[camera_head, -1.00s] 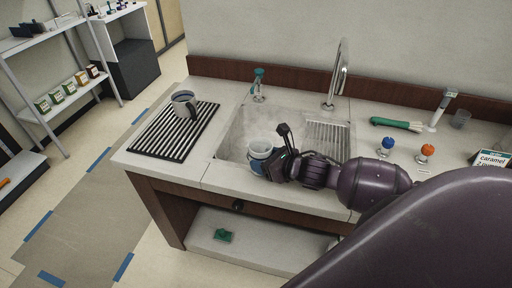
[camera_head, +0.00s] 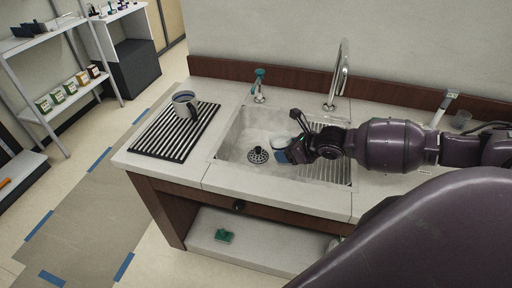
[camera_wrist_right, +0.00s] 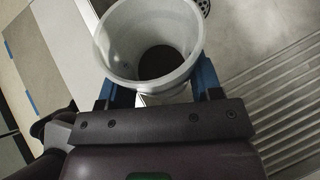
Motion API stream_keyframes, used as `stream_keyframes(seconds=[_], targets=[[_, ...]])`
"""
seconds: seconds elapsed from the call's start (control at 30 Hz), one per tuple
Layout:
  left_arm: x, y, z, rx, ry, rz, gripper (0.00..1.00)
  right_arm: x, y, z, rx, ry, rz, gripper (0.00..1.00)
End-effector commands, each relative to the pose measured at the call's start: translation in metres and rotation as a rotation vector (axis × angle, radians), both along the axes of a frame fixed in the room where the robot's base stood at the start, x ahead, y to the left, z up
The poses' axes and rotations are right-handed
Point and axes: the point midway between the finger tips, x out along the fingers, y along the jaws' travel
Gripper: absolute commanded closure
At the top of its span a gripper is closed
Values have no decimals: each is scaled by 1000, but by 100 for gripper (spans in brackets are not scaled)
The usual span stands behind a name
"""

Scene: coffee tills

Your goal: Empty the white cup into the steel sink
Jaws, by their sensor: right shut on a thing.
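My right gripper (camera_head: 290,152) is shut on the white cup, holding it over the steel sink (camera_head: 236,145). In the head view, little of the cup (camera_head: 281,142) shows beside the blue fingertips. In the right wrist view, the cup (camera_wrist_right: 118,62) stands between the blue fingers (camera_wrist_right: 162,92), mouth towards the camera. A dark round patch shows deep inside it; I cannot tell liquid from bare bottom. The cup's tilt is unclear. The sink's drain (camera_head: 258,155) lies left of the gripper. My left gripper is not in view.
The tall tap (camera_head: 341,75) and a teal-topped dispenser (camera_head: 259,85) stand behind the sink. Ridged drainboard (camera_head: 335,172) lies right. The counter's front strip is clear.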

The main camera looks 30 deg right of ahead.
Motion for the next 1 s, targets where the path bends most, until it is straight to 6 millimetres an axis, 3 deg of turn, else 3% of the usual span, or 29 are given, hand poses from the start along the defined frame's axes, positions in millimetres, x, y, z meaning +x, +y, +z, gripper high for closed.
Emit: stream_keyframes(seconds=[0.5,1.0], targets=[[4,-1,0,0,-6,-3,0,28,10,-11,-104,327,2,83],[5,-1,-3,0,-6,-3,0,31,11,-21,-203,630,1,83]])
